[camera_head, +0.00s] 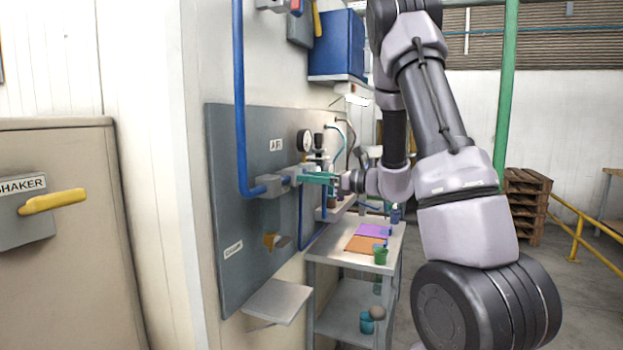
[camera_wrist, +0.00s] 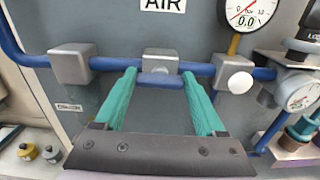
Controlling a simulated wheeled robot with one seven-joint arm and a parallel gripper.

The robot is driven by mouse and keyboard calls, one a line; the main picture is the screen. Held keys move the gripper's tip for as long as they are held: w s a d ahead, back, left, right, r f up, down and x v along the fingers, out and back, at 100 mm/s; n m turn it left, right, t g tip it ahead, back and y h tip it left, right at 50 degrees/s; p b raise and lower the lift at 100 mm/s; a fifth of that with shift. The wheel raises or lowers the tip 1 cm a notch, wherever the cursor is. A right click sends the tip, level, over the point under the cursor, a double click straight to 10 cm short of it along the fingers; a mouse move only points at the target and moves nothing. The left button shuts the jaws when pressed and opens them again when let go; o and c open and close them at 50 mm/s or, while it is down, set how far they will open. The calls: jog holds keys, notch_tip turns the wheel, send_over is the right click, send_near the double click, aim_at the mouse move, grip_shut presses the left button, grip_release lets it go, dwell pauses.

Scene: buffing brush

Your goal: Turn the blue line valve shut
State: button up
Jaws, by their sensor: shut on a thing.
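The blue line is a blue pipe (camera_head: 240,100) that comes down the grey panel and bends to the right; it crosses the wrist view (camera_wrist: 110,63). A grey valve body (camera_wrist: 162,56) sits on it under the AIR label, with a short blue handle (camera_wrist: 160,80) in front. The handle lies level, roughly along the pipe. My gripper's teal fingers (camera_wrist: 160,88) stand at both ends of the handle and are shut on it. In the head view my gripper (camera_head: 318,178) reaches the pipe from the right, and the handle is hidden there.
A gauge (camera_wrist: 244,14) reading 0.0 and a white round knob (camera_wrist: 240,83) are close on the right. A grey block (camera_wrist: 72,64) is on the pipe at left. Below are a small shelf (camera_head: 278,301) and a cart (camera_head: 335,261). A cabinet (camera_head: 60,270) stands at left.

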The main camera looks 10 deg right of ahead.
jog(key=m, duration=1.7)
jog(key=shift+w+d+f, duration=0.15)
jog(key=shift+f, duration=0.1)
jog(key=shift+m, duration=0.4)
jog(key=o, duration=1.3)
jog(key=v, duration=1.1)
